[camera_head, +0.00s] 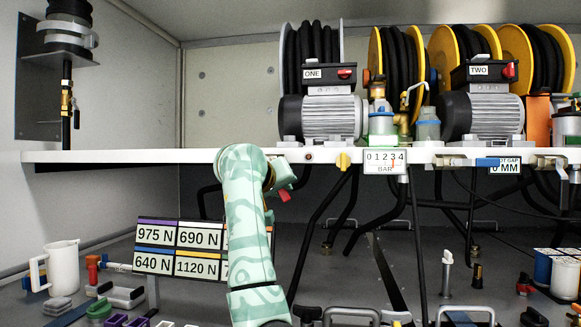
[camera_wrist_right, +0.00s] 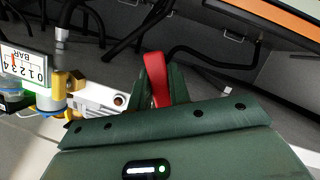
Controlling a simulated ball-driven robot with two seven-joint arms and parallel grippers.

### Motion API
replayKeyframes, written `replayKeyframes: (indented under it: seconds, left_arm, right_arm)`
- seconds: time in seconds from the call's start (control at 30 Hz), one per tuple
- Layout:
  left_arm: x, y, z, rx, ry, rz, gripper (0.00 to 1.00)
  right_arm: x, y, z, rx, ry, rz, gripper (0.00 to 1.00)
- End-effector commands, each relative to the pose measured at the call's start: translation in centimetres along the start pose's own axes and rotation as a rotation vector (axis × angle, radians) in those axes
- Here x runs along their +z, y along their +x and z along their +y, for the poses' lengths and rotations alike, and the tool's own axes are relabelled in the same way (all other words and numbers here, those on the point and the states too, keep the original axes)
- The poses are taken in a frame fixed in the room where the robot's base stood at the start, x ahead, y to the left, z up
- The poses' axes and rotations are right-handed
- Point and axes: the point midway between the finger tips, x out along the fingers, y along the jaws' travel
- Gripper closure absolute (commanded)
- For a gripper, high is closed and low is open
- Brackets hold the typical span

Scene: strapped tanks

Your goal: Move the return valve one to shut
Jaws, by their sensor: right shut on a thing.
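A red lever (camera_head: 284,196) shows just below the front edge of the white shelf, under the pump marked ONE. I take it for the handle of return valve one, but no label on it can be read. My right gripper (camera_head: 285,183) is at this lever, its arm coming up from below. In the right wrist view the red lever (camera_wrist_right: 156,78) stands between the two dark green fingers (camera_wrist_right: 160,85), which are shut on it. The valve body is hidden behind my gripper and arm. My left gripper is in neither view.
Pump ONE (camera_head: 322,117) stands above. Black hoses (camera_head: 322,222) hang below. A force-label board (camera_head: 177,249) stands left of my arm.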

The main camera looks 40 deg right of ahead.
Motion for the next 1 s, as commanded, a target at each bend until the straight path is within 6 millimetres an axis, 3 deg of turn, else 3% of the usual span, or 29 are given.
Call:
replayKeyframes:
  seconds: [0.17, 0.57, 0.83, 1.0]
  left_arm:
    - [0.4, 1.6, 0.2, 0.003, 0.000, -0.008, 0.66]
    - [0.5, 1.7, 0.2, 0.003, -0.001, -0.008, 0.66]
    - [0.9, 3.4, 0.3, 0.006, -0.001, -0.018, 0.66]
    - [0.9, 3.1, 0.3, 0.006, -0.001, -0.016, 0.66]
  right_arm:
    - [0.1, 0.0, -1.5, -0.058, 0.152, 0.004, 1.00]
    - [-0.1, -0.1, -1.6, -0.076, 0.203, 0.003, 1.00]
    - [-0.6, -0.3, -3.4, -0.160, 0.430, 0.004, 1.00]
    - [-0.8, -0.4, -3.1, -0.160, 0.436, 0.005, 1.00]
